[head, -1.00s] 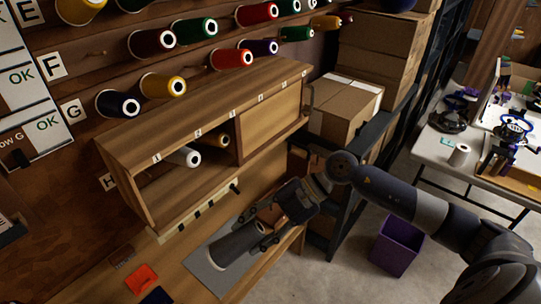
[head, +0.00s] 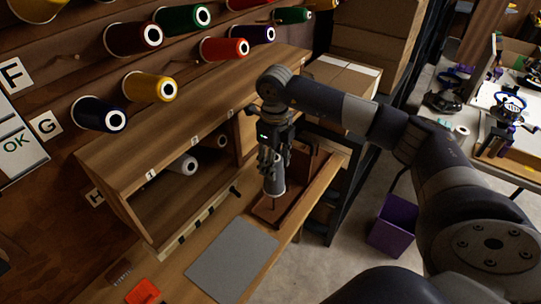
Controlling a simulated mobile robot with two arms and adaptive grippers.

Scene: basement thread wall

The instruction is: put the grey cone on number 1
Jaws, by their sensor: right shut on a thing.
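The grey cone (head: 274,182) is upright in my right gripper (head: 272,162), which is shut on its upper part. It hangs in front of the cabinet's right part, over a wooden tray (head: 318,185). I cannot tell whether its lower end touches the tray. The number 1 label (head: 152,173) is at the left on the front edge of the wooden cabinet (head: 125,214). The cabinet has an open compartment below that label. My left gripper is not in view.
A bare grey mat (head: 233,258) lies on the bench in front. Several thread cones hang on the wall above. A purple bin (head: 394,226) stands on the floor.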

